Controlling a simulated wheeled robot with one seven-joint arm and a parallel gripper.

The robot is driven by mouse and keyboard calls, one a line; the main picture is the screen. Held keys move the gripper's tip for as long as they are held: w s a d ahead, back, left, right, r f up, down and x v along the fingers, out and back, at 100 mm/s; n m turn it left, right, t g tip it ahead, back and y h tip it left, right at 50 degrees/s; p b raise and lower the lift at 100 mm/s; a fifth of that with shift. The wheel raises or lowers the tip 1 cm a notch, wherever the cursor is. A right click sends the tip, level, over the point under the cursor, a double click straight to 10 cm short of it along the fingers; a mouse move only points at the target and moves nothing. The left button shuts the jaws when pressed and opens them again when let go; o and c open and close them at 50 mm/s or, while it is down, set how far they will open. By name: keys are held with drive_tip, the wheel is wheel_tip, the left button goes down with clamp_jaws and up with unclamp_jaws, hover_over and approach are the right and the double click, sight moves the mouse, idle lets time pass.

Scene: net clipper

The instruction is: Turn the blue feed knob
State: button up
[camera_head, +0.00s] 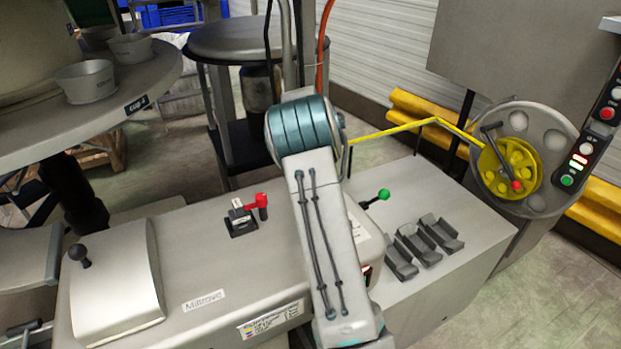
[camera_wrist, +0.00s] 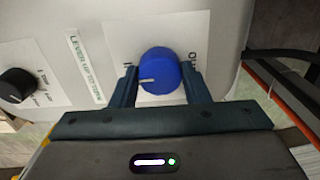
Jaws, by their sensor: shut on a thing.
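The blue feed knob (camera_wrist: 160,72) shows in the wrist view, on a white label plate on the machine's pale panel. A light pointer line on the knob points to the left. My gripper (camera_wrist: 158,82) has one finger on each side of the knob and is shut on it. In the head view my arm covers the middle of the machine, and neither the knob nor my fingertips show there.
A black knob (camera_wrist: 16,85) sits on the same panel to the left. In the head view a red-handled lever (camera_head: 261,203) and a green-tipped lever (camera_head: 382,195) stand on the machine top. A yellow wheel (camera_head: 508,168) is at the right.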

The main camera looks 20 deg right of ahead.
drive_tip(key=o, duration=1)
drive_tip(key=shift+c, duration=0.2)
wheel_tip(320, 180, up, 14)
drive_tip(key=b, duration=0.1)
